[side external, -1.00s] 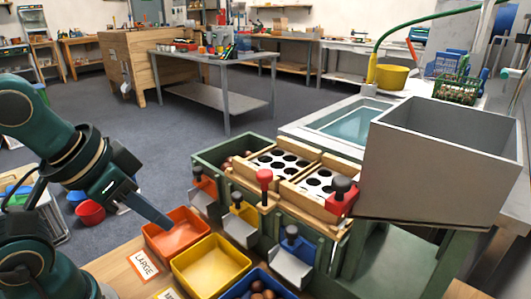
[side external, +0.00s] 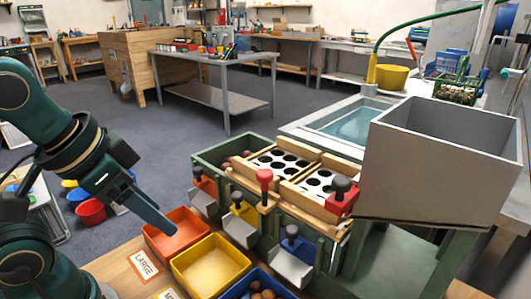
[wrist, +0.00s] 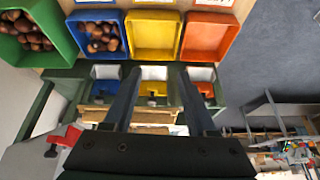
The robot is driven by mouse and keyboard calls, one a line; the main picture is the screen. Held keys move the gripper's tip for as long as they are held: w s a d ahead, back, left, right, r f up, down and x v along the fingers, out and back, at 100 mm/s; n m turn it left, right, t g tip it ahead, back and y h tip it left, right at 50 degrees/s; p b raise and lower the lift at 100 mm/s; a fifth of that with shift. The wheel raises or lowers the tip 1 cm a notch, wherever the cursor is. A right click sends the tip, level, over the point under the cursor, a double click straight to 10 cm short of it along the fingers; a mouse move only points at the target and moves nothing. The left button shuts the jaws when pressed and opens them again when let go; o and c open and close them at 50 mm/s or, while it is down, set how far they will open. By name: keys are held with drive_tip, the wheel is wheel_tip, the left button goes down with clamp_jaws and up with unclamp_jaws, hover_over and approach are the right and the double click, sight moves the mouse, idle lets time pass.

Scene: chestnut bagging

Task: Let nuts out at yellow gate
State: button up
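The yellow gate (side external: 245,213) has a dark knob and a pale chute, and sits between the orange gate (side external: 204,186) and the blue gate (side external: 295,243) on the sorter's front. In the wrist view the yellow gate (wrist: 153,88) shows between my fingers. The yellow tray (side external: 210,268) below it looks empty, as it does in the wrist view (wrist: 154,34). My gripper (side external: 170,230) is over the orange tray (side external: 176,240), left of the yellow gate and apart from it. In the wrist view my gripper (wrist: 158,75) is open, with nothing between its fingers.
The blue tray (wrist: 98,36) and green tray (wrist: 30,34) hold chestnuts; the orange tray (wrist: 207,38) looks empty. A red-knobbed slide (side external: 264,190), sizing plates (side external: 280,162) and a grey hopper (side external: 440,160) stand above and behind the gates.

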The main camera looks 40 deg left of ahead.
drive_tip(key=w+r+m+g, duration=0.1)
drive_tip(key=w+r+m, duration=0.1)
drive_tip(key=w+r, duration=0.25)
drive_tip(key=m+g, duration=0.2)
drive_tip(key=g, duration=0.2)
hover_over(237, 194)
drive_tip(key=shift+a+f, duration=0.1)
drive_tip(key=shift+f, duration=3.4)
drive_tip(key=shift+c, duration=0.4)
clamp_jaws()
